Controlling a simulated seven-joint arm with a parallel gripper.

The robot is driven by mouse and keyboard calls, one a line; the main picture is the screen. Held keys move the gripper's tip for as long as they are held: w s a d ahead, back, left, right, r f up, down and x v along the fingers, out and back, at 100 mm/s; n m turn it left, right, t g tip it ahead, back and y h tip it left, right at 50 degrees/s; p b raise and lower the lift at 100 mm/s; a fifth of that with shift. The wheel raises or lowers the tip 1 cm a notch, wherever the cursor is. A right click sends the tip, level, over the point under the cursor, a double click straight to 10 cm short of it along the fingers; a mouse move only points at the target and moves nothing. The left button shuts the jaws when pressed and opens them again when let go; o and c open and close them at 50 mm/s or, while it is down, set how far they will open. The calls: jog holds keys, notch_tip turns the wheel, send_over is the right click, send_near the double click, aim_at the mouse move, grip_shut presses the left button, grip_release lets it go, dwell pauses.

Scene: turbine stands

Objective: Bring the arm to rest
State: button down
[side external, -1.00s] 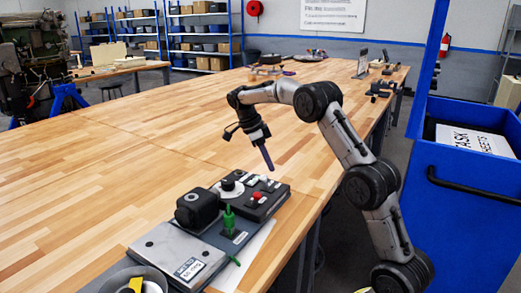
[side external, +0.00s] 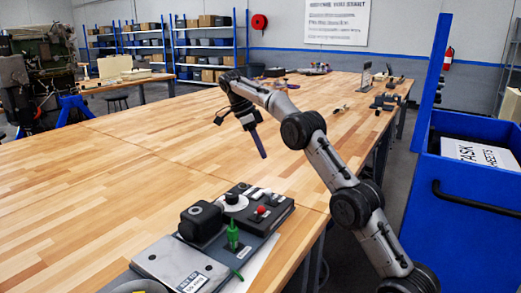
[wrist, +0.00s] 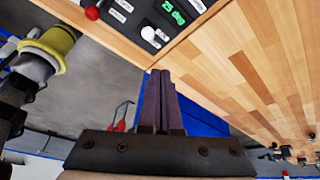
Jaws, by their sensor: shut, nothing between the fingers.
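My gripper (side external: 263,156) is shut and empty, its dark purple fingers pointing down and slightly right above the wooden table. It is apart from the control panel (side external: 165,262), which lies at the table's near edge. In the wrist view the two fingers (wrist: 163,75) lie side by side, together. The panel carries a black block (side external: 201,221), a green upright piece (side external: 233,236), a round dial (side external: 232,199) and a red knob (side external: 261,210). In the wrist view the red knob (wrist: 92,13) and a lit green display (wrist: 174,11) show at the top.
The wooden table (side external: 110,190) is wide and mostly clear to the left. A blue cart (side external: 470,220) with task sheets (side external: 478,153) stands at the right. Small parts (side external: 386,102) lie on the far right of the table. Shelves stand at the back.

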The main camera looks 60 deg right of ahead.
jog(key=s+a+r+n+t, duration=0.1)
jog(key=s+a+r, duration=0.15)
jog(key=r, duration=0.35)
jog(key=s+a+r+t, duration=0.1)
jog(key=s+a+r, duration=0.1)
jog(key=a+r, duration=0.3)
jog(key=s+a+r+n+t, duration=0.2)
jog(key=s+a+r+n, duration=0.15)
jog(key=s, duration=0.25)
jog(key=s+a+r+n+t, duration=0.1)
jog(key=s+a+r+n, duration=0.1)
jog(key=s+a+n, duration=0.3)
jog(key=s+a+f+n+t, duration=0.1)
jog(key=s+a+f+n, duration=0.15)
jog(key=s, duration=0.25)
jog(key=s+a+f+n+t, duration=0.1)
jog(key=s+a+f+n, duration=0.1)
jog(key=s+f+n, duration=0.3)
jog(key=s+a+f+n+t+y, duration=0.2)
jog(key=s+a+f+n, duration=0.1)
jog(key=f+n, duration=0.8)
jog(key=shift+s+f+n, duration=0.2)
jog(key=shift+s+n, duration=0.1)
jog(key=shift+s, duration=0.6)
